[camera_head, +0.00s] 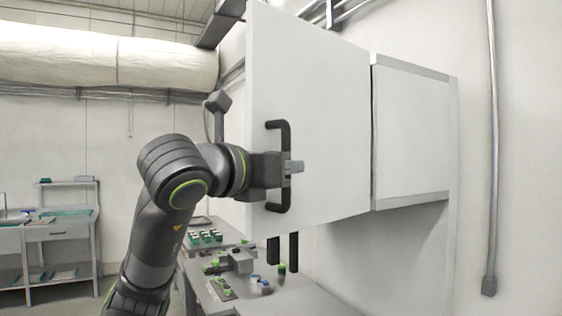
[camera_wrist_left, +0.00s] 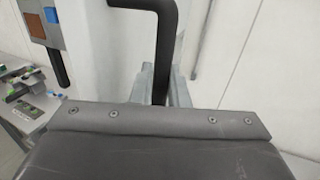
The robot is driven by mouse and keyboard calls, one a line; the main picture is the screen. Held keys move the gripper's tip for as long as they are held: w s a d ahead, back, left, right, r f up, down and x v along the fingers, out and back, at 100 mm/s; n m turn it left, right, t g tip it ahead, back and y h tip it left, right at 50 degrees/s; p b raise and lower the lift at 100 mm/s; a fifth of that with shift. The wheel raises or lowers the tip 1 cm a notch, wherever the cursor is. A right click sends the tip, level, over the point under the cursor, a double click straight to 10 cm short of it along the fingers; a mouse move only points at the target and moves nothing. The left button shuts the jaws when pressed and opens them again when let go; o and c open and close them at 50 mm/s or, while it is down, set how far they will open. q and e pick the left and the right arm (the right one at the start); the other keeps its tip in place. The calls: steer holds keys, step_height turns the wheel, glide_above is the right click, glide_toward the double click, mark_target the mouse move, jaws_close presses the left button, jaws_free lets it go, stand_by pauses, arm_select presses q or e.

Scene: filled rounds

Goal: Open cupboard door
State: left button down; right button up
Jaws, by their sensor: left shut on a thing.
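A white cupboard (camera_head: 415,130) hangs on the wall at the right. Its white door (camera_head: 330,110) stands swung out toward the left, and a black bar handle (camera_head: 283,135) is mounted upright on it. My left gripper (camera_head: 292,167) is shut on the handle at its middle. In the left wrist view the black handle (camera_wrist_left: 166,40) rises from between the grey fingers (camera_wrist_left: 160,85), whose lower parts are hidden by the gripper body. The inside of the cupboard is not visible. My right gripper is not in view.
Below the door stands a workbench (camera_head: 300,297) with small green, blue and white parts and a grey device (camera_head: 238,262). A grey shelf desk (camera_head: 60,228) stands at the far left. A vertical pipe (camera_head: 493,150) runs down the right wall.

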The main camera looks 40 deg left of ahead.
arm_select(q)
steer(key=shift+a+r, duration=0.15)
steer(key=c, duration=1.5)
jaws_free()
steer(key=shift+w, duration=0.1)
steer(key=shift+w+d, duration=0.1)
steer(key=shift+d, duration=0.1)
steer(key=shift+s+a+f+b, duration=0.1)
steer(key=shift+s+f+b, duration=0.1)
steer(key=shift+s+b, duration=0.2)
steer(key=s+a+b, duration=0.1)
steer(key=s+b, duration=0.5)
steer(key=s, duration=1)
steer(key=shift+s, duration=0.35)
steer(key=shift+w, duration=0.1)
